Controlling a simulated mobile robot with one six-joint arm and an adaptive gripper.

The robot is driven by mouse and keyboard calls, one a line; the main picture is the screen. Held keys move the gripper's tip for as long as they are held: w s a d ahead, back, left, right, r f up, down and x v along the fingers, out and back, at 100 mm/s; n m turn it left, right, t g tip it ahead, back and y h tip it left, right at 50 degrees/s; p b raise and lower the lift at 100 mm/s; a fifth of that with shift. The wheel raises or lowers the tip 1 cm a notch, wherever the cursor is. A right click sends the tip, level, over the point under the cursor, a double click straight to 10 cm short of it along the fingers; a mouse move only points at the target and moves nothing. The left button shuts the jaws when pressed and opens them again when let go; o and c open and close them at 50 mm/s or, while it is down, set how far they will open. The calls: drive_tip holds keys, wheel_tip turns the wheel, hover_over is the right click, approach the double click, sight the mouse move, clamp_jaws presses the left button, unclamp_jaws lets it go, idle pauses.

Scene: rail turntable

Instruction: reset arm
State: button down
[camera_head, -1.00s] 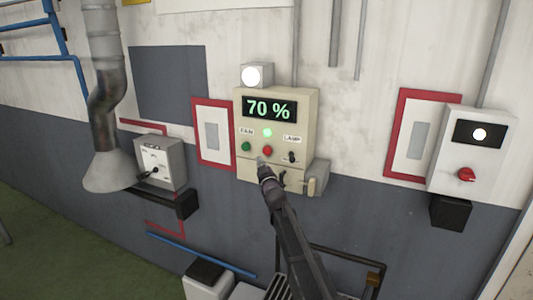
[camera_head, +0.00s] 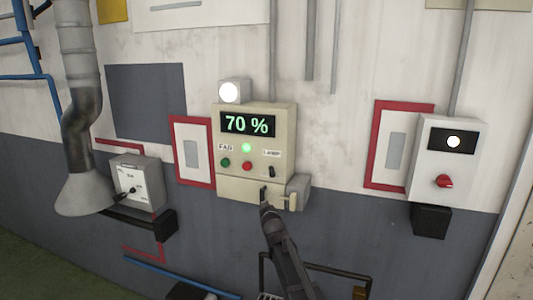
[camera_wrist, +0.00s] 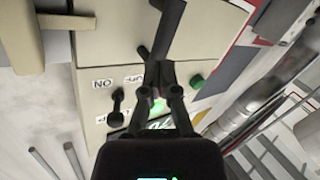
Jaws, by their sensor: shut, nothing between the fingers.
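My gripper (camera_head: 265,198) is shut and empty, in front of the lower part of the beige control box (camera_head: 225,188). In the wrist view my gripper (camera_wrist: 160,72) has its fingers together over the box's face. The box has a display (camera_head: 248,124) reading 70 %, a lit green lamp (camera_head: 246,147), a green button (camera_head: 225,162), a red button (camera_head: 247,166) and a black toggle switch (camera_head: 271,171) under the LAMP label. The green button (camera_wrist: 196,82) and the black toggle (camera_wrist: 117,107) also show in the wrist view. Whether the gripper touches the box cannot be told.
A white lamp (camera_head: 229,92) glows on top of the box. A grey dial box (camera_head: 137,180) and a duct hood (camera_head: 83,195) are at left. A white box with a red knob (camera_head: 444,181) is at right. Dark rails (camera_head: 320,267) stand low in front.

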drive_tip(key=s+d+f+m+g+h+b, duration=0.3)
drive_tip(key=s+d+f+g, duration=0.2)
drive_tip(key=s+d+f, duration=0.45)
drive_tip(key=s+d+f+m+g+b, duration=0.1)
drive_tip(key=s+f+g, duration=0.3)
drive_tip(key=s, duration=0.5)
drive_tip(key=s+d+f+m+g+b, duration=0.1)
drive_tip(key=s+d+f+g+b, duration=0.2)
drive_tip(key=s+f, duration=0.4)
drive_tip(key=s+d+f+m+g+b, duration=0.1)
drive_tip(key=s+d+f+g, duration=0.3)
drive_tip(key=s, duration=0.8)
wheel_tip(320, 180, down, 2)
drive_tip(key=shift+d+f+g+b, duration=0.15)
drive_tip(key=shift+g+b, duration=0.15)
drive_tip(key=shift+b, duration=0.3)
